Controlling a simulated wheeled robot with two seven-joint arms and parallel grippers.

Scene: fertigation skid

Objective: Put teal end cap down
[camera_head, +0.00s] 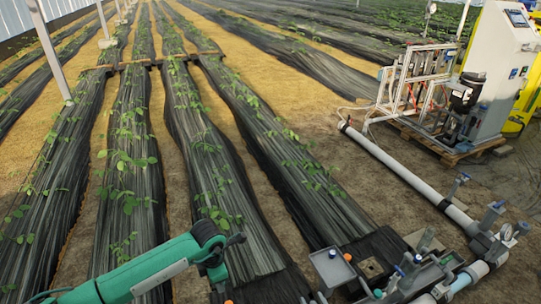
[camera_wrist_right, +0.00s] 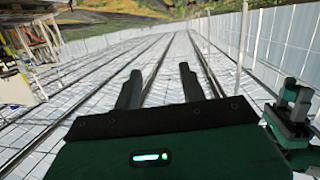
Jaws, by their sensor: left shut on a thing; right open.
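My left arm comes in from the left, and its wrist bends down at the bottom edge of the head view. My left gripper (camera_head: 221,284) is small and dark there, partly cut off. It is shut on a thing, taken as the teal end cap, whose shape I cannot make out. A small teal spot (camera_head: 378,293) shows among the pipe fittings, too small to identify. My right gripper (camera_wrist_right: 160,82) shows in the right wrist view with its two dark fingers apart and nothing between them.
A grey tray (camera_head: 333,268) stands beside valves and pipe fittings at bottom right. A long white pipe (camera_head: 400,168) runs back to a skid with a white cabinet (camera_head: 497,75) on a pallet. Black-covered plant rows (camera_head: 205,150) fill the left and middle.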

